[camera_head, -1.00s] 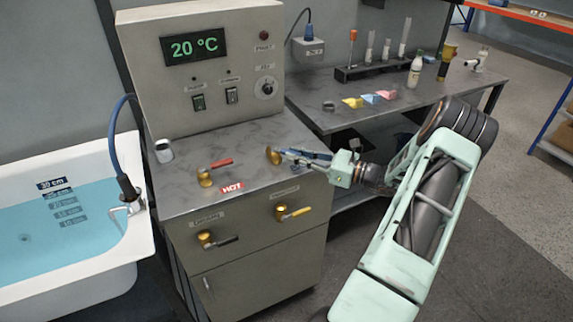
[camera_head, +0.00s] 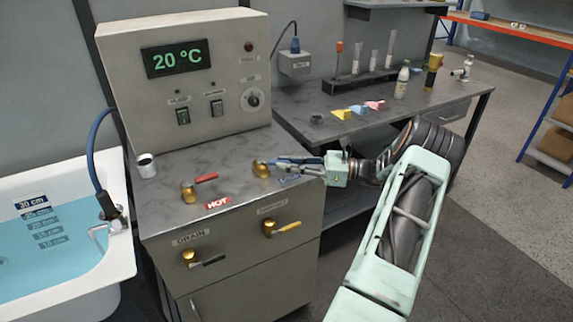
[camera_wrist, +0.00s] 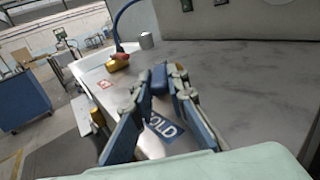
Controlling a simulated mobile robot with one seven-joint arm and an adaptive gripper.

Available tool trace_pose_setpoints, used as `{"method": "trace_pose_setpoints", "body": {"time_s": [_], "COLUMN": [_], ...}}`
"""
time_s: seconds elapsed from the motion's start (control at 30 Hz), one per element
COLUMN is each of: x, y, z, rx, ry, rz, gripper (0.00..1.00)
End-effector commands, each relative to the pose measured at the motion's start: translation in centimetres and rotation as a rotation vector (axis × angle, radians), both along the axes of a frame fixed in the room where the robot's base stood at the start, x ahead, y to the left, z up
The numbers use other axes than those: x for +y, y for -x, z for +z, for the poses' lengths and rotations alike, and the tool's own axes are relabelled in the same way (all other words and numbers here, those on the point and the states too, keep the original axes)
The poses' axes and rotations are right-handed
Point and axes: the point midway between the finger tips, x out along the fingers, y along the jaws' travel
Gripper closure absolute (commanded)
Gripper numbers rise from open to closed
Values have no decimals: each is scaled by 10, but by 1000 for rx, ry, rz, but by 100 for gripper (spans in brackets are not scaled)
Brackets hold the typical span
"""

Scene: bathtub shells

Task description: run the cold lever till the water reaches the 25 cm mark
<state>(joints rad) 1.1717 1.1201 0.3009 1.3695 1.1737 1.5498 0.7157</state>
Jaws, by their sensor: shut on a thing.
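The cold lever has a brass base (camera_head: 261,169) on the grey cabinet's top. Its blue handle (camera_wrist: 159,80) shows in the wrist view between the fingers. My gripper (camera_head: 291,165) is shut on that handle, coming from the right; the fingers hide much of it. A COLD label (camera_wrist: 164,127) lies below the fingers in the wrist view. The white bathtub (camera_head: 118,262) at left holds blue water (camera_head: 70,262). The water line is close to the 25 cm mark (camera_head: 37,213), under the dry 30 cm mark (camera_head: 31,201); its exact height is hard to tell.
The red hot lever (camera_head: 204,177) stands left of my gripper. The drain lever (camera_head: 207,261) and a yellow lever (camera_head: 285,227) are on the cabinet front. The control box (camera_head: 182,80) reads 20 °C. A metal cup (camera_head: 146,165) stands near the tub. A bench is behind my arm.

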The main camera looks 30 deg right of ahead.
Motion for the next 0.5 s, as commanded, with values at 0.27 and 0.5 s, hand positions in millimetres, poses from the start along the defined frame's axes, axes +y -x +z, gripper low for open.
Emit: {"method": "trace_pose_setpoints", "body": {"time_s": [0.27, 0.5], "x": [0, -2], "y": [-1, 1], "z": [2, 1], "rx": [-4, -3], "ry": [-1, 0], "rz": [-2, -2], "gripper": [68, 68]}}
